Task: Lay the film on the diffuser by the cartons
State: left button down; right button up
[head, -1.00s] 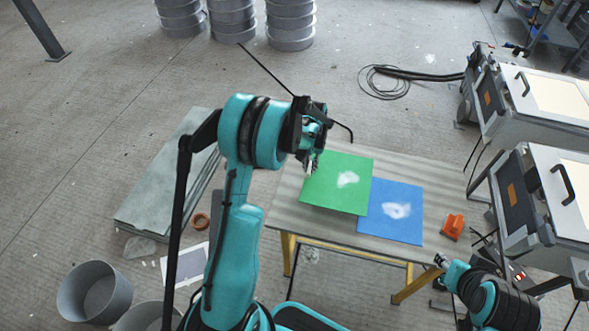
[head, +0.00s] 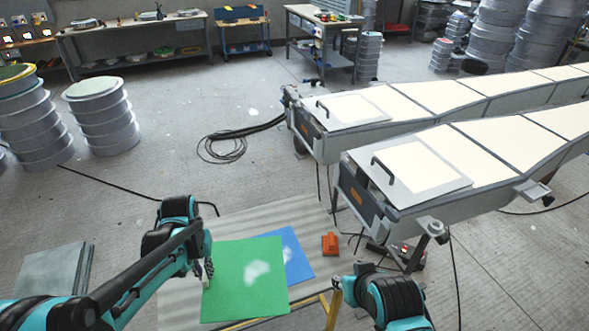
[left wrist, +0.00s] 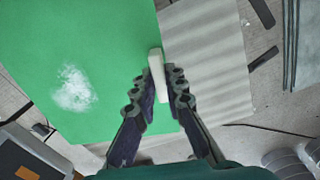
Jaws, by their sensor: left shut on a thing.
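A green sheet (head: 235,290) with a whitish patch lies over part of a blue sheet (head: 295,262) at the work table. My left gripper (head: 204,271) is shut on a white tab at the green sheet's left edge; the left wrist view shows this white tab (left wrist: 156,65) between the fingers. I cannot tell how far the green sheet is above the table. Two pale panels, a near one (head: 420,166) and a far one (head: 357,108), lie on grey machines to the right. I cannot make out cartons. My right gripper (head: 338,288) is low, right of the sheets, its fingers unclear.
The table (head: 235,222) has an orange-red tool (head: 330,243) at its right. Two long machines run to the right. A black cable coil (head: 222,148) lies on the floor. Grey drums (head: 103,115) stand left, workbenches (head: 140,45) behind. Open floor lies between.

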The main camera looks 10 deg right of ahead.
aim_at(416, 164)
jog(key=k+l, duration=0.1)
jog(key=l, duration=0.7)
jog(key=k+l, duration=0.1)
jog(key=l, duration=0.7)
jog(key=k+l, duration=0.1)
jog(key=l, duration=0.7)
jog(key=k+z, duration=0.05)
